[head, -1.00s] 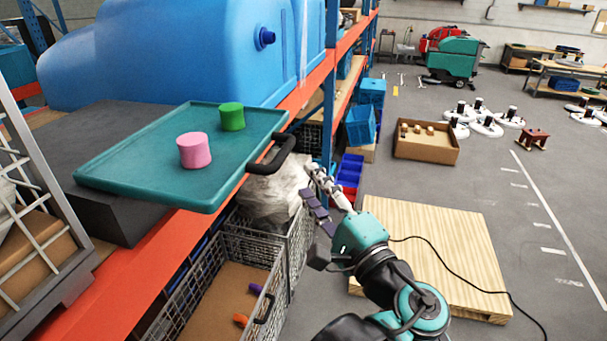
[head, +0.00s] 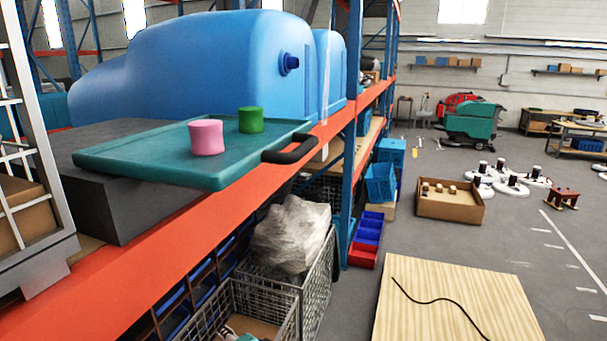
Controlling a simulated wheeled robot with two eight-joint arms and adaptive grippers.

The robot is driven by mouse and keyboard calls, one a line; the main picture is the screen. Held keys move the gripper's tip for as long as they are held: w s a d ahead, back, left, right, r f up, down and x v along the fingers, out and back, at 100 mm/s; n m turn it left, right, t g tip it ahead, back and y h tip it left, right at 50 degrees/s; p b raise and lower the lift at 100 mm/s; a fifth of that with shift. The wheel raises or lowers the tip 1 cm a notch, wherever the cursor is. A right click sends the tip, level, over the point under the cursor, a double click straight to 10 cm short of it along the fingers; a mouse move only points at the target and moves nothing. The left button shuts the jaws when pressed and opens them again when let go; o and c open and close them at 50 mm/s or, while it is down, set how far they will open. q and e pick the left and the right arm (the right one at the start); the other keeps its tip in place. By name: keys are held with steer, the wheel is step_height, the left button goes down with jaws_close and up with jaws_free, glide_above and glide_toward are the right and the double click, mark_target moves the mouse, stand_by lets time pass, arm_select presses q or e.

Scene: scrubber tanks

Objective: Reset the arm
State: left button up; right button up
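Neither of my grippers nor my arms can be made out in the head view. A teal tray (head: 130,165) with a black handle (head: 290,149) lies on a dark grey block (head: 110,208) on the orange-edged shelf. A pink cylinder (head: 206,137) and a green cylinder (head: 251,120) stand upright on the tray, apart from each other.
Wire baskets (head: 285,300) stand below the shelf, one with a wrapped clear bag (head: 290,235). A wooden board (head: 450,310) with a black cable lies on the floor.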

arm_select(q)
steer(key=s+a+f+n+h+b, duration=0.1)
steer(key=f+b, duration=0.4)
steer(key=f, duration=0.5)
steer(key=s+a+f+n+g+h+b, duration=0.1)
steer(key=s+f+n+h+b, duration=0.2)
steer(key=f, duration=0.7)
steer(key=s+a+f+n+g+h+b, duration=0.1)
steer(key=s+f+n+b, duration=0.3)
steer(key=f+b, duration=0.4)
step_height(320, 180, down, 3)
steer(key=shift+s+a+r+n+h+b, duration=0.1)
steer(key=shift+s+a+n+h+b, duration=0.25)
steer(key=shift+n+h, duration=0.25)
arm_select(e)
step_height(320, 180, down, 19)
